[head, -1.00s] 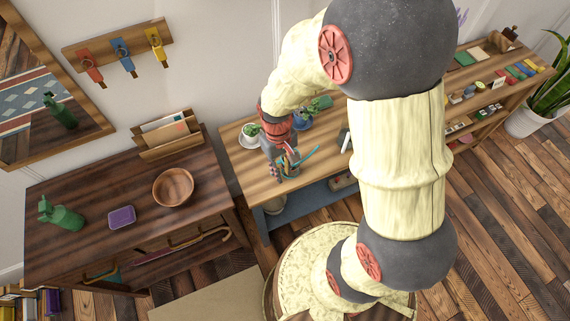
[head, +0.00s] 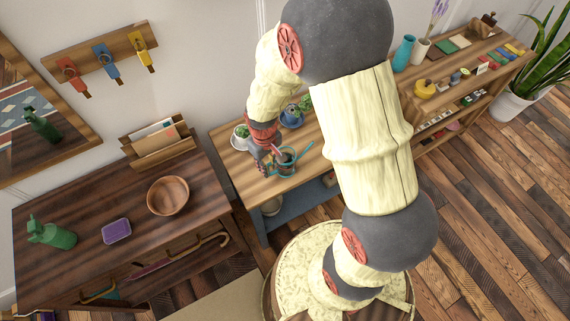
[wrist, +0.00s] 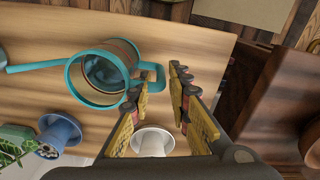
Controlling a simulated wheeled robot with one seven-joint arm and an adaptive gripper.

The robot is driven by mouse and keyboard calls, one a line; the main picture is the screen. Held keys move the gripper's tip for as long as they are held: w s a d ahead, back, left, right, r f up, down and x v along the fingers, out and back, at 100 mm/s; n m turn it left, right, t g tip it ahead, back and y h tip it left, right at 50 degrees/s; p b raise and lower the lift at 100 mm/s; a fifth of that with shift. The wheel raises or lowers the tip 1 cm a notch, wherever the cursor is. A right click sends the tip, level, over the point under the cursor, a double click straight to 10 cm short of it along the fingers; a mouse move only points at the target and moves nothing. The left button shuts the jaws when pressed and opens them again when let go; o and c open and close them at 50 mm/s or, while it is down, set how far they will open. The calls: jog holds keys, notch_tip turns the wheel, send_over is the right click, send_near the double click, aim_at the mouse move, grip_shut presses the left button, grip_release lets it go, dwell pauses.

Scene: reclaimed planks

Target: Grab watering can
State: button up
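The watering can (head: 286,162), with a teal rim, handle and spout and a brownish body, stands on the light wooden table. In the wrist view the watering can (wrist: 104,76) is seen from above, its spout pointing left and its handle to the right, towards my fingers. My gripper (wrist: 157,80) is open, and the handle's outer end shows between its fingertips. I cannot tell whether the fingers touch it. In the head view my gripper (head: 264,165) is just left of the can and partly hides it.
A white pot (wrist: 152,142) and a blue pot (wrist: 60,132) with plants stand behind the can. The table front is mostly clear.

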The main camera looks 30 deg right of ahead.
notch_tip(320, 180, down, 4)
jog(key=shift+r+b, duration=0.2)
jog(key=shift+b, duration=0.4)
jog(key=c, duration=0.3)
grip_shut()
jog(key=shift+w, duration=0.1)
